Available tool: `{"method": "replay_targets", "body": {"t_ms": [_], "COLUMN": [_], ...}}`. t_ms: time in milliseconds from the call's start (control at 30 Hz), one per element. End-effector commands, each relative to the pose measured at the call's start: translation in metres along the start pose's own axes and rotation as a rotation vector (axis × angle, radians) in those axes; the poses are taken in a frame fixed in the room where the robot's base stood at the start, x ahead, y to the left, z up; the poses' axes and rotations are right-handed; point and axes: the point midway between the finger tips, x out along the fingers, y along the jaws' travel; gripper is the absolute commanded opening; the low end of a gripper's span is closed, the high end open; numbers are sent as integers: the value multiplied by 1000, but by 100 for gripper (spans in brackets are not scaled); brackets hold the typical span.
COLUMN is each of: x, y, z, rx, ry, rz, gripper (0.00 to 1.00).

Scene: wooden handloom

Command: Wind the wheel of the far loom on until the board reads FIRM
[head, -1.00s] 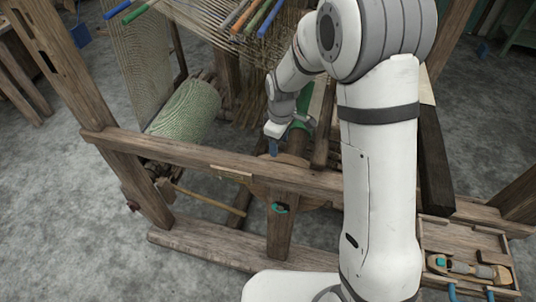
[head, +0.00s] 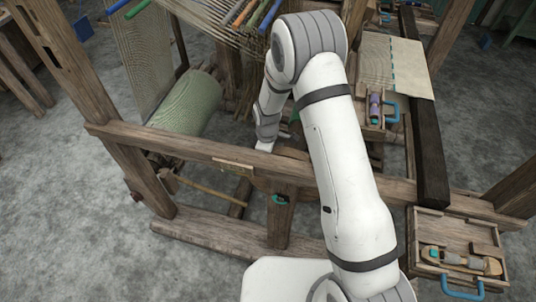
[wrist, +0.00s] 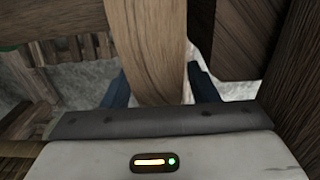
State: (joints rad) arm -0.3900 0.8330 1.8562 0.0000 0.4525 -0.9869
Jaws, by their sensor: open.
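In the wrist view my gripper (wrist: 160,90) has its two blue fingers apart, one on each side of a curved pale wooden piece (wrist: 150,45), which looks like part of a wheel. I cannot tell whether either finger touches it. In the head view my wrist (head: 266,128) reaches down behind the loom's front beam (head: 215,151), and the fingers are hidden. A teal fitting (head: 280,199) sits on the post below that beam. A small pale plate (head: 233,166) lies along the beam; no writing is legible. No reading of FIRM can be made out.
A roll of green cloth (head: 187,103) lies at left behind the beam. Wooden trays with blue handles stand at lower right (head: 460,250) and upper right (head: 372,118). A dark beam (head: 425,130) runs between them. In the wrist view, dark timber (wrist: 235,40) stands close right of the fingers.

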Motion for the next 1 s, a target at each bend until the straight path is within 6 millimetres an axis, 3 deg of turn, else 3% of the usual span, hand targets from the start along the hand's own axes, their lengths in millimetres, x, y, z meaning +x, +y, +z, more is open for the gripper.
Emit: {"method": "replay_targets", "body": {"t_ms": [300,900,1000], "x": [2,2,2], "y": [0,0,0], "z": [0,1,1], "rx": [1,2,2], "ry": [0,0,0], "rz": [0,0,0], "gripper": [52,3,0]}}
